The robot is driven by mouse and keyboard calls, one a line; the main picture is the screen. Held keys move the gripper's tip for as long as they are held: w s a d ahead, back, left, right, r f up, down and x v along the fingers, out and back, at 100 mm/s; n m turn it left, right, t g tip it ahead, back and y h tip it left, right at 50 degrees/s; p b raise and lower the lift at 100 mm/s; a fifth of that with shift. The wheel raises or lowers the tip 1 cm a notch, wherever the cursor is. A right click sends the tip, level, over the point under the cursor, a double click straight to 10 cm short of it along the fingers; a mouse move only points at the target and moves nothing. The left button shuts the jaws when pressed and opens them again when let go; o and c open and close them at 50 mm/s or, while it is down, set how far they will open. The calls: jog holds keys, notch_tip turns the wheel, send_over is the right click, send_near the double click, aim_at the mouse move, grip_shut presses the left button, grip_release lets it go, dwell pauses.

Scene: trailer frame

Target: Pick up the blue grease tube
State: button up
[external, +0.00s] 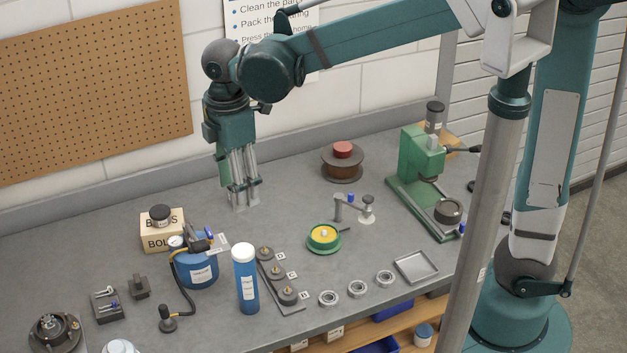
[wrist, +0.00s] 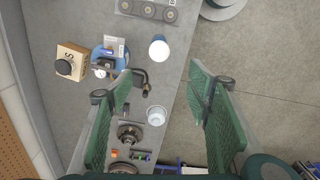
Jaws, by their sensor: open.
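The blue grease tube (external: 248,287) stands upright on the grey bench near its front edge, with a white cap and a label low on its side. In the wrist view its round white cap (wrist: 159,48) shows from above, beyond my fingertips and between their lines. My gripper (external: 240,205) points down over the bench, behind the tube in the external view. Its two green fingers (wrist: 162,75) are wide apart with nothing between them. The gripper and tube are apart.
A blue pump canister (external: 197,272) with gauge and hose stands just left of the tube. A plate with several dark discs (external: 268,270) lies close on its right. A bolts box (external: 160,232) is behind left. A green press (external: 415,165) stands far right.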

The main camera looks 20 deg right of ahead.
aim_at(246, 247)
notch_tip(246, 247, down, 19)
jog(key=shift+d+r, duration=0.1)
jog(key=shift+d, duration=0.05)
dwell(0.5)
jog(key=shift+f, duration=1.35)
jog(key=shift+w+f, duration=0.1)
jog(key=shift+f, duration=0.05)
jog(key=shift+f, duration=2.45)
jog(key=c, duration=1.2)
